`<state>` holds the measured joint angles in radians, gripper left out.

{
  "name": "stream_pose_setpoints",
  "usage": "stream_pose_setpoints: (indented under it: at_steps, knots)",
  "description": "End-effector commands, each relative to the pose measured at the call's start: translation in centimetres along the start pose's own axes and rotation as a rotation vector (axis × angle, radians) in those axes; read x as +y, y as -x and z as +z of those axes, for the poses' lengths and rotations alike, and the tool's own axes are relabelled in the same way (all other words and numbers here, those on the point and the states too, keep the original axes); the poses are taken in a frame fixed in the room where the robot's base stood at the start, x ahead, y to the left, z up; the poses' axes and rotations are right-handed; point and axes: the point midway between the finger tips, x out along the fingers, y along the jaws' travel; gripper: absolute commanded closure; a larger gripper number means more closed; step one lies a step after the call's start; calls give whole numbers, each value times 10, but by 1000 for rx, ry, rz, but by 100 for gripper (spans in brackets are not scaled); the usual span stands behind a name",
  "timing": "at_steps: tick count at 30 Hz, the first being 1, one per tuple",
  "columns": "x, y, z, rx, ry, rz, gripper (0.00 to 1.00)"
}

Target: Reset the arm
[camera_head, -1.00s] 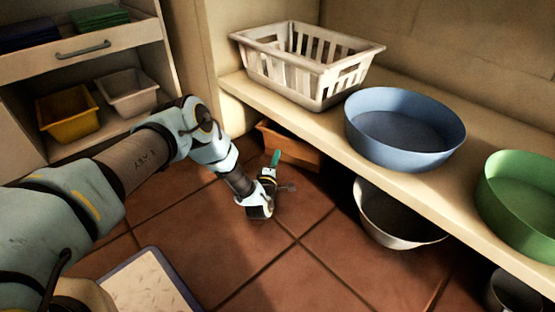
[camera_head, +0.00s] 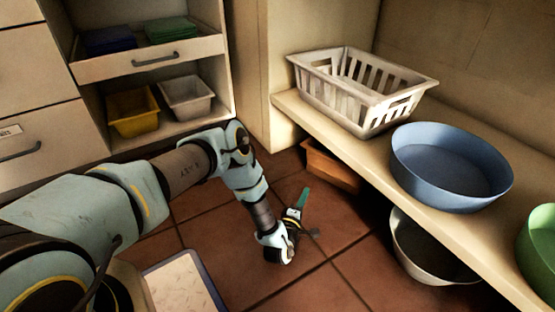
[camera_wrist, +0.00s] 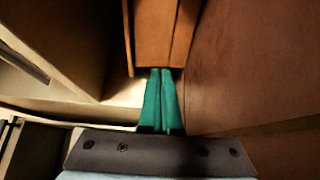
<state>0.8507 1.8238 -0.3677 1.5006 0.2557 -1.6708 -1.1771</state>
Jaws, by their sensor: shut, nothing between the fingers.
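My gripper (camera_head: 304,198) hangs low over the tiled floor at the end of my bent arm, in front of the shelf. Its green fingers are together and hold nothing. In the wrist view the fingers (camera_wrist: 160,100) lie side by side and point at a brown-orange box, with no object between them. In the head view this terracotta box (camera_head: 330,164) sits on the floor under the shelf, beyond the fingertips. I see a gap between fingers and box in the head view.
A white slatted basket (camera_head: 345,110), a blue basin (camera_head: 450,190) and a green basin (camera_head: 540,245) stand on the shelf (camera_head: 350,148). A pale bucket (camera_head: 410,255) stands below. The cabinet holds yellow (camera_head: 135,122) and grey (camera_head: 187,112) bins. A mat (camera_head: 180,285) lies at front left.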

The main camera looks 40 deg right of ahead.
Motion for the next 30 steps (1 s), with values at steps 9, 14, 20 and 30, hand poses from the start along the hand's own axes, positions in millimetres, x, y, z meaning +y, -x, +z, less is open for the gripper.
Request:
stream_pose_setpoints:
  at_steps: [9,14,20,30]
  knots:
    - [10,-8,-8,-2,-24,-14,100]
    - [52,-38,-44,-18,-140,-101,100]
    - [120,-60,-120,-47,-357,-292,100]
    - [239,-4,-261,-89,-659,-664,100]
